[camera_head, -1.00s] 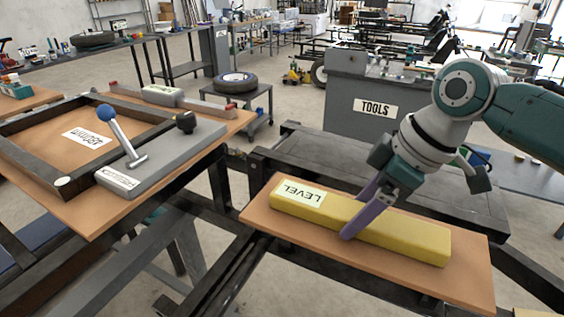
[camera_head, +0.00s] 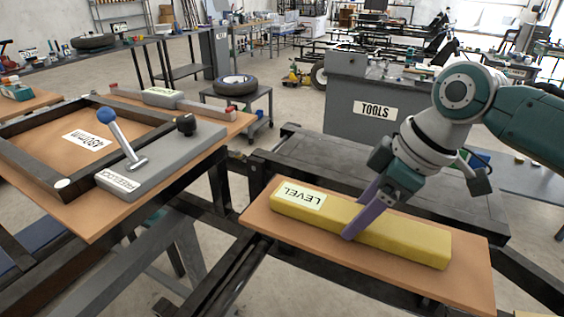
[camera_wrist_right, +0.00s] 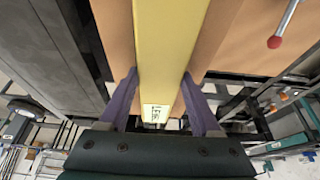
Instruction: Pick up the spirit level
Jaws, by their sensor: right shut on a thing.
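The spirit level is a long yellow bar (camera_head: 405,239) with a white LEVEL label. It lies on a brown board (camera_head: 466,281) in the head view. My right gripper (camera_head: 357,220) has its purple fingers down on either side of the bar near its middle and is shut on it. In the right wrist view the yellow bar (camera_wrist_right: 168,50) runs between the two purple fingers (camera_wrist_right: 158,92), its label near the palm. I see no clear gap under the bar. My left gripper is not in view.
A grey block with a blue-knobbed lever (camera_head: 122,137) stands on a left board, beside a dark frame (camera_head: 25,127). A dark metal bench (camera_head: 440,195) lies behind the level's board. A grey TOOLS cabinet (camera_head: 345,92) stands further back.

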